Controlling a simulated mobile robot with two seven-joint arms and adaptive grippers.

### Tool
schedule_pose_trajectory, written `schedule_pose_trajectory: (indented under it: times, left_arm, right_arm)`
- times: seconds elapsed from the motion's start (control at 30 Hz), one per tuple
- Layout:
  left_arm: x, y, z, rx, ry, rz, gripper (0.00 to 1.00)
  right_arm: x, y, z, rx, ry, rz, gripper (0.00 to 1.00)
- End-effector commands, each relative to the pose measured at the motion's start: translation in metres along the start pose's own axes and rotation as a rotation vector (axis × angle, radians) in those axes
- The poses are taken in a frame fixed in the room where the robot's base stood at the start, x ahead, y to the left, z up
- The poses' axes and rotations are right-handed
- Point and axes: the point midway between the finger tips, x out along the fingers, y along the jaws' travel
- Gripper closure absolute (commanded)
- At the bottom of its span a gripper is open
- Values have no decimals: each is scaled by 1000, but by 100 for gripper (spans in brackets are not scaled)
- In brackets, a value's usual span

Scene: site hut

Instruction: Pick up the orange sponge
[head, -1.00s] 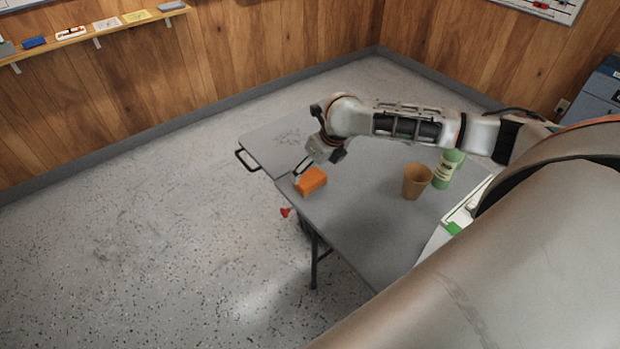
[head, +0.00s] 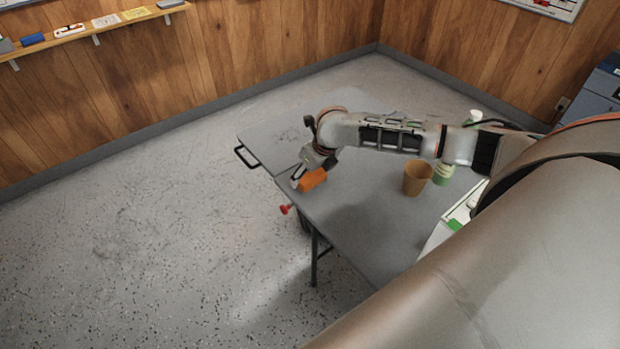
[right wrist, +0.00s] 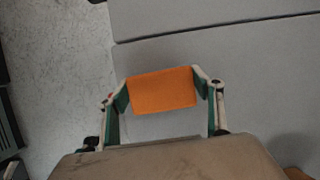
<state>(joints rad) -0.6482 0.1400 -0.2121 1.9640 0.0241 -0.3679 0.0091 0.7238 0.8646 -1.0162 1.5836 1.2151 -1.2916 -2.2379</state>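The orange sponge (head: 313,180) is a small block at the left edge of the grey folding table (head: 345,215). My right gripper (head: 308,173) has come down around it, one finger on each side. In the right wrist view the sponge (right wrist: 162,91) fills the space between the green-padded fingers of the gripper (right wrist: 161,88). Both pads appear to touch its sides, with no clear gap, so the gripper looks shut on it. Whether the sponge's underside is off the table cannot be told. My left gripper is not in view.
A red object (head: 286,209) shows by the table's left edge. Open floor lies to the left.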

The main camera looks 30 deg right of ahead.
Motion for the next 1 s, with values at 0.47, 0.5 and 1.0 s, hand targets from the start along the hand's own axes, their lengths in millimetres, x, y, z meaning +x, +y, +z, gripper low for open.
schedule_pose_trajectory:
  times: [0.47,0.5,1.0]
  left_arm:
    - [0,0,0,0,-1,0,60]
    - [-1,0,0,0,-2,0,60]
    - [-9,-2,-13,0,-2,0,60]
  right_arm:
    - [-9,0,4,1,-2,0,49]
    - [-13,-1,6,1,-2,0,49]
    - [-122,0,52,-2,-5,0,49]
